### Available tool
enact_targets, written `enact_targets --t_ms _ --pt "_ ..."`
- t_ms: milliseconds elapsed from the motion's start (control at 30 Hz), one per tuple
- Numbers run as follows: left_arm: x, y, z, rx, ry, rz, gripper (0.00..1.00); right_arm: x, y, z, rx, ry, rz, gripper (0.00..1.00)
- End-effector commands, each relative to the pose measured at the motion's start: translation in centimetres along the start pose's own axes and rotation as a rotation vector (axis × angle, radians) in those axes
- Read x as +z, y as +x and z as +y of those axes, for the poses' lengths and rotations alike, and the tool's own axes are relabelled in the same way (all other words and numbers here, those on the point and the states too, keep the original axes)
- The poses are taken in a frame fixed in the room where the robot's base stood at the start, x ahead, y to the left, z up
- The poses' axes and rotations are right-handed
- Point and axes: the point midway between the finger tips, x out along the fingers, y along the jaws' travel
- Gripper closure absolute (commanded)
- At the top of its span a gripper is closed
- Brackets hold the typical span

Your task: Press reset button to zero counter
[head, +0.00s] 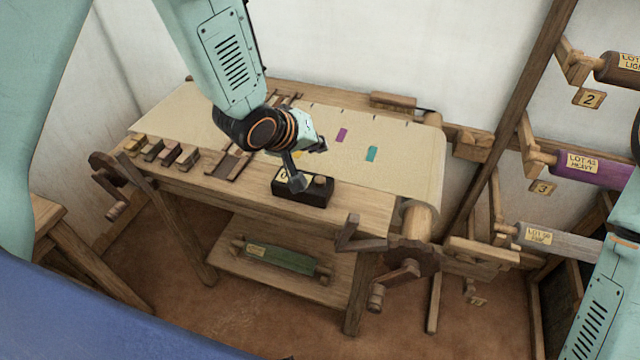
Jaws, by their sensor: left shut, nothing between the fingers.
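The counter (302,194) is a small black box with a pale label showing "0" on its left part, standing on the front board of the loom. A round brownish button (320,181) shows at its top right. My left gripper (299,184) points down over the middle of the box, shut and empty, and hides part of the label. Its fingertips look close to or on the box, beside the button; I cannot tell whether they touch it. My right arm comes in at the right edge, and its gripper is out of view.
Cream cloth (415,165) with purple and teal patches covers the loom behind the counter. Wooden blocks (155,150) line the left front edge. A cranked wheel (408,262) is at the front right. Labelled rolls, one purple (595,169), hang on the right rack. A green roll (280,256) lies on the lower shelf.

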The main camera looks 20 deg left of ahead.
Motion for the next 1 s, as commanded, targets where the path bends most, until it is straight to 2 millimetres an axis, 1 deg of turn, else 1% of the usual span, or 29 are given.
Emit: enact_targets --t_ms 33,433,633,1000 --pt "0.5 0.7 -0.5 0.000 0.000 0.000 1.00 0.0 1.0 0.0 0.000 0.000 0.000 0.46" --pt "2.1 2.9 -2.1 0.000 0.001 0.001 1.00 0.0 4.9 0.0 0.000 0.000 0.000 0.46" --pt "3.1 4.2 -3.1 -0.001 0.000 -0.001 1.00 0.0 5.8 0.0 0.000 0.000 0.000 0.46" --pt "3.2 4.4 -3.2 0.000 0.000 0.000 1.00 0.0 5.8 0.0 0.000 0.000 0.000 0.46"
